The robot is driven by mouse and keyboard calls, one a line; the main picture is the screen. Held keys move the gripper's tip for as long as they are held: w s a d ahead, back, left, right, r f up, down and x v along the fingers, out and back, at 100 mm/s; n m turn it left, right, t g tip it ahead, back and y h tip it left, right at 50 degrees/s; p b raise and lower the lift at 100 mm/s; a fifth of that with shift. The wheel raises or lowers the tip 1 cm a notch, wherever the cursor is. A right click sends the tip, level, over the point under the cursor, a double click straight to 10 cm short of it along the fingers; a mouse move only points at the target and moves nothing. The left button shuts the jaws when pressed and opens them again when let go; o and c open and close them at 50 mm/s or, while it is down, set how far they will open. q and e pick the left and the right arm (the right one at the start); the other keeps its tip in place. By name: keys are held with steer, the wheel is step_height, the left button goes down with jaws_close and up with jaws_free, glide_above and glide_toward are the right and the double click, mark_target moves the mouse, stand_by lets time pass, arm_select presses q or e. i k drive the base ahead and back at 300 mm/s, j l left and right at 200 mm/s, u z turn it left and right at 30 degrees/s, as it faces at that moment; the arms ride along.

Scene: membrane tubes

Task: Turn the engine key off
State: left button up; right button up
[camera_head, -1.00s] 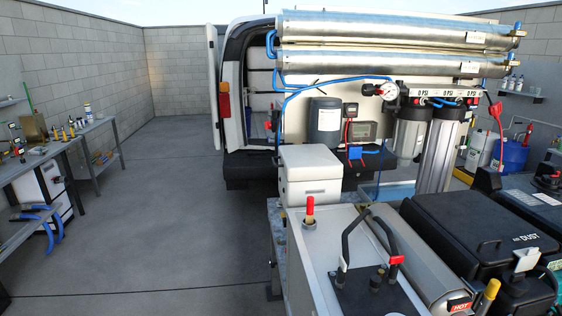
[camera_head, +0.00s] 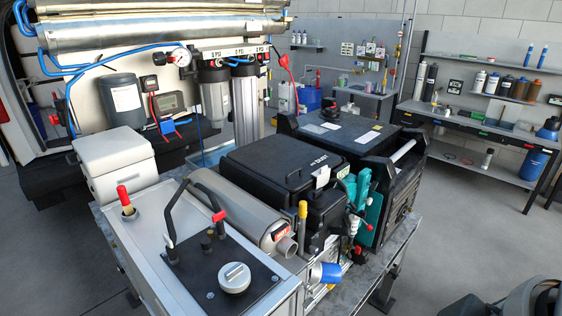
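The engine unit shows as a teal-green machine (camera_head: 366,204) with small red parts, between the black "DUST" case (camera_head: 283,167) and a black-framed unit (camera_head: 392,190). I cannot make out an engine key on it; the parts there are too small and partly hidden by the case. Neither gripper is in view. Rounded grey and black shapes at the bottom right corner may be part of my arm, but no fingers show.
A metal box with a red-handled lever (camera_head: 125,199), a black pipe handle and a white cap (camera_head: 235,277) fills the near left. A blue connector (camera_head: 326,273) sticks out at the cart's front. Open floor (camera_head: 455,220) lies right of the cart, before a shelved workbench (camera_head: 480,132).

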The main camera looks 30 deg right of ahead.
mark_target(373, 185)
steer(key=z, duration=1.5)
